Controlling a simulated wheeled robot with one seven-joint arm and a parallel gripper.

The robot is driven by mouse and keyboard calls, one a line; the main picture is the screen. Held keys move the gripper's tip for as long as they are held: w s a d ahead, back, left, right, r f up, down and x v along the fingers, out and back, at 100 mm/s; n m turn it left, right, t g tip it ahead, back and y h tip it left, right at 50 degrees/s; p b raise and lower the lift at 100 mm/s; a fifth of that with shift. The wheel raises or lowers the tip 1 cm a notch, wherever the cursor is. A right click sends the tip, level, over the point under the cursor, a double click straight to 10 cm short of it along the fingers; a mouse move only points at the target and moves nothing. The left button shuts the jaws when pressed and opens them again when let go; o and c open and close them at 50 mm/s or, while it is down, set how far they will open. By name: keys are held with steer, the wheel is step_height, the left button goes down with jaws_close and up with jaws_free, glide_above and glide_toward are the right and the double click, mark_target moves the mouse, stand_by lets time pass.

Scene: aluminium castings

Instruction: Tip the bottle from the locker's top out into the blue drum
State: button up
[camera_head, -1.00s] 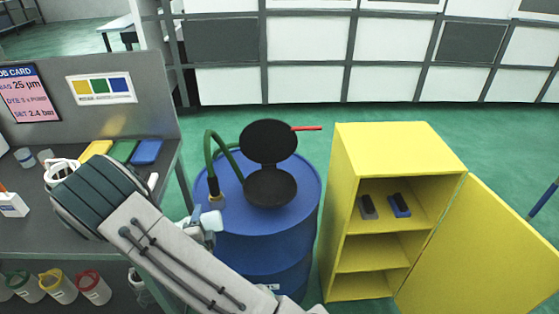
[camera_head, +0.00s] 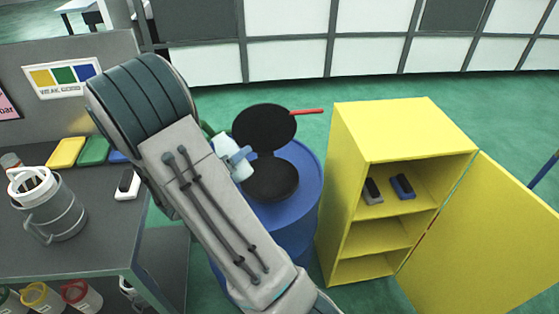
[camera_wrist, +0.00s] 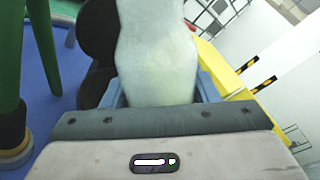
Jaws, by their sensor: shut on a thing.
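The blue drum (camera_head: 309,190) stands between the bench and the yellow locker, with a black funnel (camera_head: 270,180) on its top and the funnel's round black lid (camera_head: 265,130) raised behind it. My gripper (camera_head: 240,155) is shut on a pale bluish-white bottle (camera_head: 230,165) beside the funnel's left edge. In the wrist view the bottle (camera_wrist: 157,50) fills the space between the fingers, and the dark funnel shows behind it to the left. The bottle's mouth is out of sight, and I cannot tell whether anything flows. The yellow locker (camera_head: 400,130) has a bare top.
The locker door (camera_head: 490,240) hangs open to the right; two small dark items lie on its upper shelf. A red handle (camera_head: 307,111) sticks out from the lid. A green hose (camera_wrist: 38,45) rises from the drum. The bench (camera_head: 110,235) holds a grey jug (camera_head: 55,212).

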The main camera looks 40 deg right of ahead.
steer(key=s+d+r+m+g, duration=0.2)
steer(key=s+m+g, duration=0.3)
steer(key=m, duration=0.3)
steer(key=s+d+r+m+g+b, duration=0.1)
steer(key=s+d+m+g, duration=0.3)
steer(key=s+m+g, duration=0.2)
steer(key=m, duration=0.2)
steer(key=shift+r+m+g, duration=0.3)
steer(key=shift+r, duration=0.1)
steer(key=shift+d, duration=0.1)
